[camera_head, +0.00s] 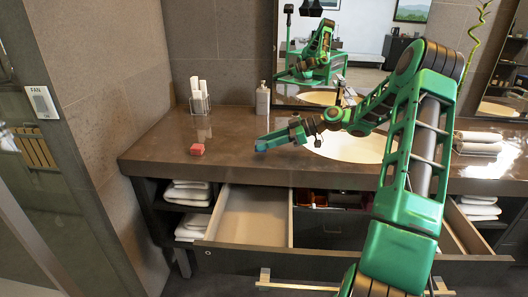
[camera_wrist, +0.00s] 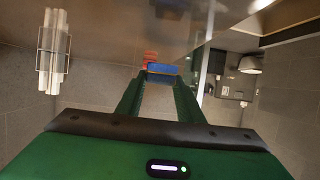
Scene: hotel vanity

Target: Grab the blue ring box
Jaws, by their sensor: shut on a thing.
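The blue ring box (camera_head: 261,145) is at the tip of my gripper (camera_head: 272,140), above the brown vanity counter (camera_head: 235,125) near its front edge. In the wrist view the blue ring box (camera_wrist: 162,68) sits between the far ends of my two green fingers (camera_wrist: 160,82). My gripper is shut on it. The box's underside is hidden, and I cannot tell exactly how far it is from the counter top.
A small red box (camera_head: 197,149) lies on the counter to the left. A holder with white rolls (camera_head: 199,97) and a soap bottle (camera_head: 262,98) stand at the back. The round basin (camera_head: 350,146) is behind my arm. An open drawer (camera_head: 250,222) juts out below.

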